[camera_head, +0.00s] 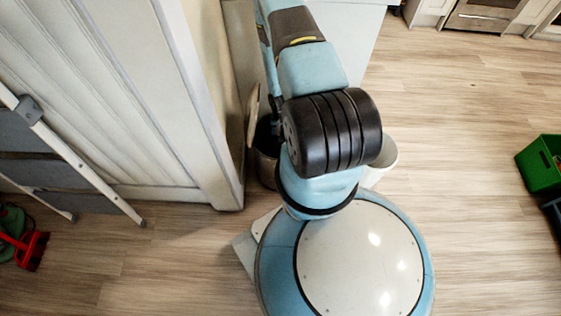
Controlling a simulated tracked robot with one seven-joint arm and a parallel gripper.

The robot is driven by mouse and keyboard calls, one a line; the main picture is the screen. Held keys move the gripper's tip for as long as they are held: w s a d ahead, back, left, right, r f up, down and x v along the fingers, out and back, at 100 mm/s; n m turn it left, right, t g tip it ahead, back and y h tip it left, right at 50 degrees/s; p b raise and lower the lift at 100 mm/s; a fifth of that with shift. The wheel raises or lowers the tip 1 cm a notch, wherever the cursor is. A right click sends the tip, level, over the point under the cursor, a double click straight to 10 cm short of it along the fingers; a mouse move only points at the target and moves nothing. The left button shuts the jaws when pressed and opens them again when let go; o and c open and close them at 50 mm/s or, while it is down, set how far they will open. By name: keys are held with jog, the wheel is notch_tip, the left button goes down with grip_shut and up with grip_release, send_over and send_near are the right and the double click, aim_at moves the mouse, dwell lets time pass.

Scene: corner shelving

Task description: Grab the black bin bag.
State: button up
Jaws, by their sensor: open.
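A dark bin (266,165) stands behind my arm, next to the end of the white panelled wall. Its round lid (252,115) appears raised on edge at its left. Something black (264,136) shows at the bin's mouth, but I cannot tell whether it is the black bin bag or the bin's own dark inside. My arm hides most of the bin's right side. My gripper is not in view; only my arm links and base show in the middle of the picture.
A white round container (384,165) stands right of my arm, partly hidden. A green crate (541,163) is at the right edge. A folded stepladder (75,160) leans at left, near a red brush (31,250). The wooden floor (460,120) between is clear.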

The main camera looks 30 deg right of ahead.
aim_at(281, 138)
jog(key=shift+w+f, duration=0.1)
jog(key=shift+f, duration=4)
jog(key=shift+c, duration=0.3)
grip_shut()
